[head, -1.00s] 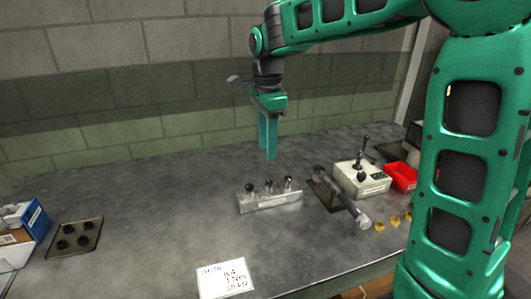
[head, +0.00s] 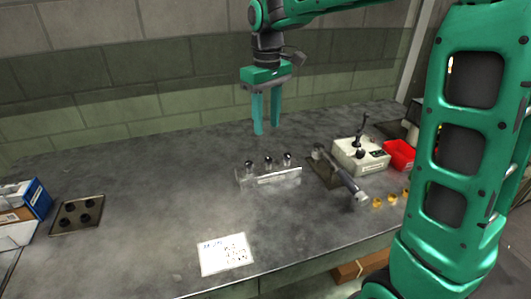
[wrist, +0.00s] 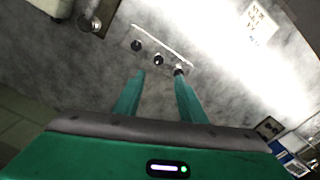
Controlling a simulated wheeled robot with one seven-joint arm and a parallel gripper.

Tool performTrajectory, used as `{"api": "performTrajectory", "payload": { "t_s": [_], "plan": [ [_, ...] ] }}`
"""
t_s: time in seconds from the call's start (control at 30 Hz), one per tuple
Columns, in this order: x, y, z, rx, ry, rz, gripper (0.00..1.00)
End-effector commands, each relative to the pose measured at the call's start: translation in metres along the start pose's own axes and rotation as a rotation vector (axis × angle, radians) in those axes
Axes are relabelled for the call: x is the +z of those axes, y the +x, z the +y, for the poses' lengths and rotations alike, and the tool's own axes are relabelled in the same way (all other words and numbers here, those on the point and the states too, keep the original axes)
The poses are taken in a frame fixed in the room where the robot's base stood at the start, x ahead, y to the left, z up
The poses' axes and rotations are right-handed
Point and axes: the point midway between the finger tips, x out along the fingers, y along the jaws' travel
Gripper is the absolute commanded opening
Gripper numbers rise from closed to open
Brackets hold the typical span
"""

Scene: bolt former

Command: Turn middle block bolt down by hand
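A pale metal block (head: 272,177) lies on the grey bench with three dark-headed bolts standing in a row along it. The middle bolt (head: 268,162) stands upright between the left bolt (head: 248,167) and the right bolt (head: 287,158). My gripper (head: 267,130) hangs above and behind the block, fingers pointing down, apart and empty. In the wrist view the block (wrist: 163,45) lies beyond my two green fingertips, and the middle bolt (wrist: 158,59) shows between them. How deep the bolts sit cannot be told.
A written card (head: 225,254) lies in front; a dark tray (head: 77,215) is far left. The bench between is clear.

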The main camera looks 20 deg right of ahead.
Motion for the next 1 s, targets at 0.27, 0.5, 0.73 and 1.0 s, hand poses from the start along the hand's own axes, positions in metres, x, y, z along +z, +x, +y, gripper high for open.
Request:
{"api": "performTrajectory", "payload": {
  "t_s": [0.27, 0.5, 0.73, 1.0],
  "plan": [
    [0.001, 0.0, 0.0, 0.0, -0.58, 0.0, 0.38],
    [0.001, 0.0, 0.0, 0.0, -0.984, 0.0, 0.38],
    [0.001, 0.002, 0.0, 0.0, -1.124, -0.001, 0.38],
    [0.002, 0.035, 0.0, -0.002, -1.127, -0.003, 0.38]
  ]
}}
